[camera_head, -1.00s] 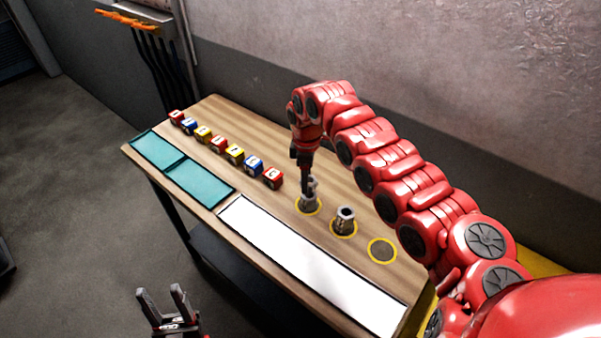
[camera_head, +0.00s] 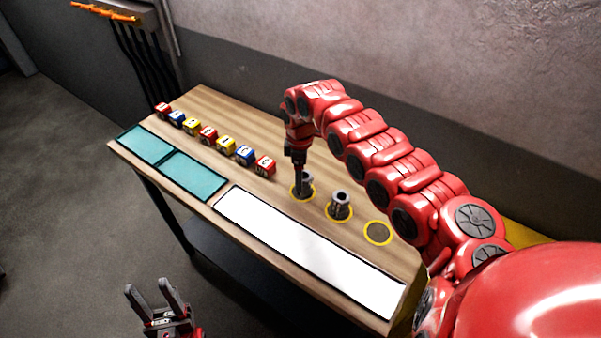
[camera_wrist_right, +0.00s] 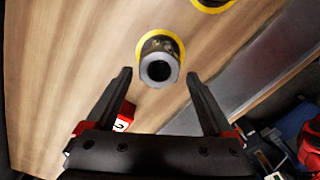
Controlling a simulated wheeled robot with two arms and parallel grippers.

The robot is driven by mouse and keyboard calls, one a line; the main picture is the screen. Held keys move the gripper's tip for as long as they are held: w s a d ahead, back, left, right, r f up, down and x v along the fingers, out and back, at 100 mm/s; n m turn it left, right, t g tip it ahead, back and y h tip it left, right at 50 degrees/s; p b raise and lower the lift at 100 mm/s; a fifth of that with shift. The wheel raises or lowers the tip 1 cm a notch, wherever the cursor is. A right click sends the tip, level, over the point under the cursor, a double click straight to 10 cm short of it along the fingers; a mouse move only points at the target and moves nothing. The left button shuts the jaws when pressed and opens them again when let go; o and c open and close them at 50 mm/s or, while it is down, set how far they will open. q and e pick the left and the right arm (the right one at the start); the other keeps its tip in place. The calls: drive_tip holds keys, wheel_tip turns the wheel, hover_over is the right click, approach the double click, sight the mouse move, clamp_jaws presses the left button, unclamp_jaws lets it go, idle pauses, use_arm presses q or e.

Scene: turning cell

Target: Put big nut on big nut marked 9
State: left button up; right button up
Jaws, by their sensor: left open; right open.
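A grey metal nut piece (camera_head: 305,182) stands upright in the leftmost yellow ring on the table. A second grey nut piece (camera_head: 339,203) stands in the middle ring. I cannot read a 9 on either piece. My right gripper (camera_head: 300,172) points down at the leftmost piece. In the right wrist view, my right gripper (camera_wrist_right: 158,74) is open, with a round, hollow nut piece (camera_wrist_right: 160,66) just ahead between its fingertips. I cannot tell whether they touch. My left gripper (camera_head: 149,287) is open and empty, off the table's front.
A row of lettered blocks (camera_head: 209,135) stands along the left of the table. Teal mats (camera_head: 193,177) and a long white panel (camera_head: 310,250) lie along the front edge. The wall (camera_head: 400,70) is close behind. Floor is free at left.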

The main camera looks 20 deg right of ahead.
drive_tip(key=shift+d+r, duration=0.2)
drive_tip(key=shift+r+b, duration=0.3)
wheel_tip(320, 180, up, 11)
drive_tip(key=b, duration=0.3)
drive_tip(key=shift+r+b, duration=0.15)
drive_tip(key=shift+b, duration=0.15)
